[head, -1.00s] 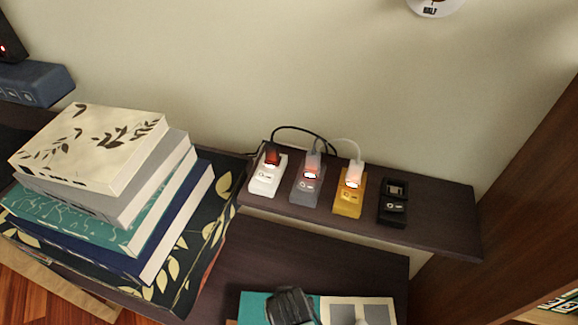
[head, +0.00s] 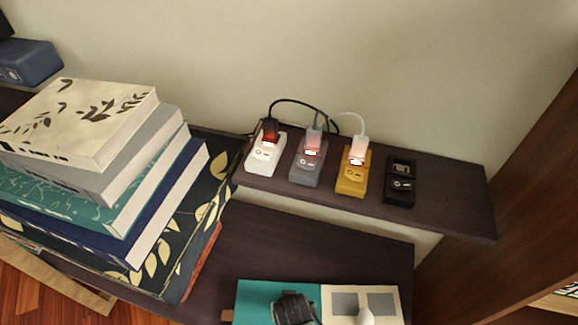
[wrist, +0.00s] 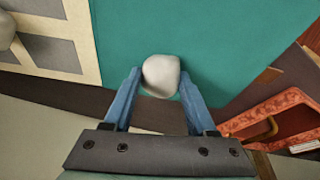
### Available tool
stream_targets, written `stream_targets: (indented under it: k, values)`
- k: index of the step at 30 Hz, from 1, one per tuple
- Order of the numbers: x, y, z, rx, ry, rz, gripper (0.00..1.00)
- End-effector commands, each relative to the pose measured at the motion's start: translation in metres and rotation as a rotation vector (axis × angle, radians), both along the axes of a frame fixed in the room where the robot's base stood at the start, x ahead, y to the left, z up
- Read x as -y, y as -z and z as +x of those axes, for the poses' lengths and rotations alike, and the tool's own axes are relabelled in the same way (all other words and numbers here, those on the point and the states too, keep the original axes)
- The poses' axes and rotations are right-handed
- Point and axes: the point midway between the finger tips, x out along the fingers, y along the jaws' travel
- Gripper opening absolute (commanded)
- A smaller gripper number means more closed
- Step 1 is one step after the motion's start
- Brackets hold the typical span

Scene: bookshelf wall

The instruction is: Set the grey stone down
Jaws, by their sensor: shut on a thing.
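The grey stone (wrist: 161,75), pale and rounded, sits between the blue fingers of my gripper (wrist: 160,84) in the wrist view. The gripper is shut on it. Behind the stone is the teal part of a flat board (wrist: 225,35); I cannot tell whether the stone touches it. In the head view my gripper (head: 294,309) shows only as a dark shape over the teal side of the board (head: 250,298), and the held stone is hidden there. A second pale stone (head: 366,317) is on the board's cream side with grey squares; it also shows at the wrist view's left edge (wrist: 6,30).
A dark shelf (head: 440,195) behind bears white, grey, yellow and black socket blocks, three with plugs and cords. A stack of books (head: 100,150) stands at left. A red patterned object (wrist: 275,120) lies beside the board. Dark surface behind the board is bare.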

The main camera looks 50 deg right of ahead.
Motion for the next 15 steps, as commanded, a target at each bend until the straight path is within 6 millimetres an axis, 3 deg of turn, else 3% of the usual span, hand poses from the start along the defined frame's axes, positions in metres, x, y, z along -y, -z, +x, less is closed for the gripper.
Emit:
stream_targets:
  k: [7, 8, 12, 15]
  values:
    - [0.0003, 0.0012, 0.0006, 0.001, 0.000, -0.001, 0.00]
    - [0.0001, 0.0010, 0.0002, 0.001, 0.000, -0.001, 0.61]
    - [0.0001, 0.0006, 0.0002, 0.001, 0.000, -0.001, 0.86]
    - [0.0001, 0.0006, 0.0002, 0.000, 0.000, 0.000, 0.87]
